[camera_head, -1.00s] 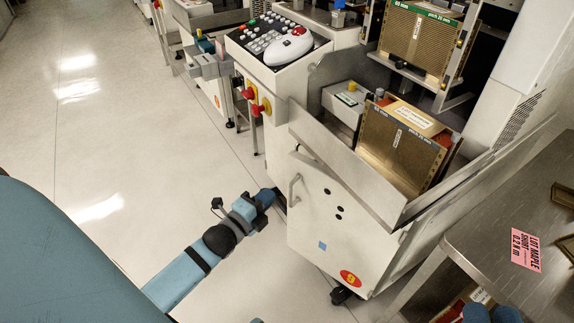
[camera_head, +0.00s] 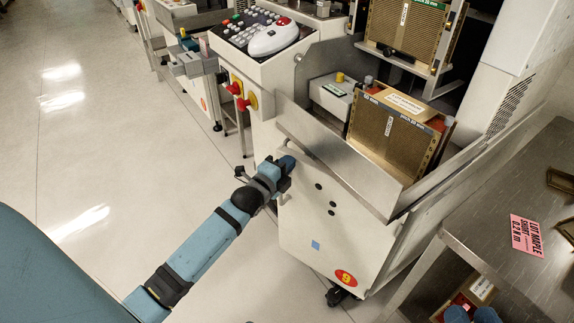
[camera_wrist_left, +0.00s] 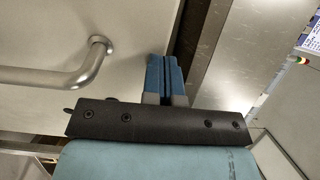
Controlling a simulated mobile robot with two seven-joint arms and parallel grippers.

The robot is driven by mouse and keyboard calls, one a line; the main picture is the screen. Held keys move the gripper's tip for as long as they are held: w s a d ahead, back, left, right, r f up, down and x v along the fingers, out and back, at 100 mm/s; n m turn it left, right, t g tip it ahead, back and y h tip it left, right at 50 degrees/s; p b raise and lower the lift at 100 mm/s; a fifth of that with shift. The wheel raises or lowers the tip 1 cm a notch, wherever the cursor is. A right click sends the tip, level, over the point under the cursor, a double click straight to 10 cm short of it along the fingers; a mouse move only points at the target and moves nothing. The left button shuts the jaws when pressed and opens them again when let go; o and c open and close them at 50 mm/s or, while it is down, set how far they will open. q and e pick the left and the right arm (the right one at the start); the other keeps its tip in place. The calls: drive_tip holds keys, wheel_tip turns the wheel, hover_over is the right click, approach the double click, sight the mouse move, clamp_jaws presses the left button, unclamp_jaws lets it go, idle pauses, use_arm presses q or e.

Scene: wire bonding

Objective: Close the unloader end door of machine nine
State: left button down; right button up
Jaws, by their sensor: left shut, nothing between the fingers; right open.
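Machine nine's unloader end shows a white panel (camera_head: 300,235) with a red and yellow 9 sticker (camera_head: 346,278), under a slanted bare metal plate (camera_head: 335,160). I cannot tell how far the door stands open. My left gripper (camera_head: 288,163) is shut and empty, at the panel's upper left by the plate's lower edge; contact is unclear. In the left wrist view, its blue fingers (camera_wrist_left: 165,75) point along the panel beside a brushed metal strip. The bar handle (camera_wrist_left: 60,75) is to their left, apart from them.
A brass-coloured slotted magazine (camera_head: 390,135) stands behind the plate. A control panel (camera_head: 262,32) with a white mouse is above left. A steel table (camera_head: 490,245) with a pink label (camera_head: 527,236) is at the right. The floor at left is clear.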

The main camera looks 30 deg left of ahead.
sight(295, 154)
use_arm(q)
drive_tip(key=w+p, duration=0.1)
drive_tip(key=w, duration=0.2)
drive_tip(key=shift+w+d+r, duration=0.1)
drive_tip(key=shift+w, duration=0.45)
use_arm(e)
drive_tip(key=shift+d+r+t, duration=0.1)
drive_tip(key=shift+r+t, duration=0.2)
drive_tip(key=shift+r, duration=0.5)
